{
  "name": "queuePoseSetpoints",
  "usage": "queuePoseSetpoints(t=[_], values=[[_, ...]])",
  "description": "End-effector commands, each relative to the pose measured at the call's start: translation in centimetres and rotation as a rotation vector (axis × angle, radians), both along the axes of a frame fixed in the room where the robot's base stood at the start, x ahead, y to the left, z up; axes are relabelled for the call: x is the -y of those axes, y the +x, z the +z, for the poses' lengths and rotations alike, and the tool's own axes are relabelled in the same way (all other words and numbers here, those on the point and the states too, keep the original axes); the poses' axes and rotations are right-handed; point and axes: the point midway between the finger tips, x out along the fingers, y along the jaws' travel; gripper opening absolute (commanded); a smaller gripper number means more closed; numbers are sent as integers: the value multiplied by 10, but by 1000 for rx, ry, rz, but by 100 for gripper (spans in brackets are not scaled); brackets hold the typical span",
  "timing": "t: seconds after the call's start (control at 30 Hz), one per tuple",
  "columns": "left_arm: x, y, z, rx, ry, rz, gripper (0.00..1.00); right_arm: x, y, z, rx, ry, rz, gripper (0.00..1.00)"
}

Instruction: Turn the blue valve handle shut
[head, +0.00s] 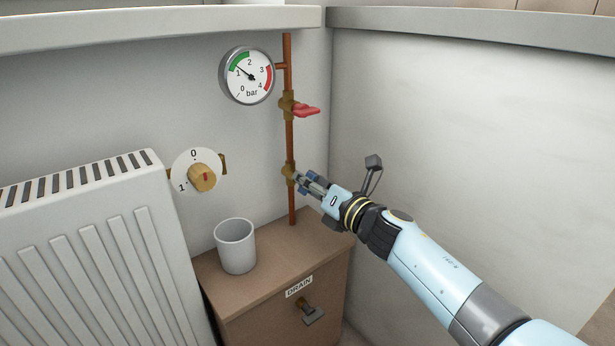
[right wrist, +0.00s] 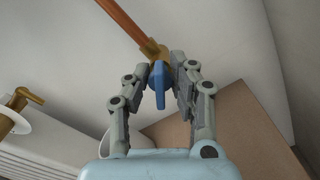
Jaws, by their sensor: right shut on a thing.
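The blue valve handle (right wrist: 159,82) sits on a brass valve body (right wrist: 150,48) on the copper pipe. My right gripper (right wrist: 159,85) is around the handle, with one finger on each side of it. In the right wrist view the handle points toward the palm. In the head view my right gripper (head: 305,182) is at the lower brass valve (head: 289,171), and its fingers hide most of the handle. My left gripper is not in view.
Above on the copper pipe (head: 291,140) is a red valve handle (head: 306,110) and a pressure gauge (head: 247,76). A white mug (head: 236,246) stands on the brown cabinet (head: 265,282), which bears a DRAIN label and lever (head: 310,312). Left are a dial knob (head: 202,177) and radiator (head: 95,250).

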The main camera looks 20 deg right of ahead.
Motion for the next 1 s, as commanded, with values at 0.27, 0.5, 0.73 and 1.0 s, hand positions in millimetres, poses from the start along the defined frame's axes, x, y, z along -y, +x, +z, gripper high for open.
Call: queuePoseSetpoints(t=[0.27,0.5,0.73,1.0], values=[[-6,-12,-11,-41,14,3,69,1,1,1,-89,245,-1,0],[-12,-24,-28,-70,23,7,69,2,1,0,-167,458,-2,0],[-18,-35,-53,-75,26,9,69,2,1,-1,-234,641,-2,0],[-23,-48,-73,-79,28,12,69,2,1,-3,-289,793,-2,0]])
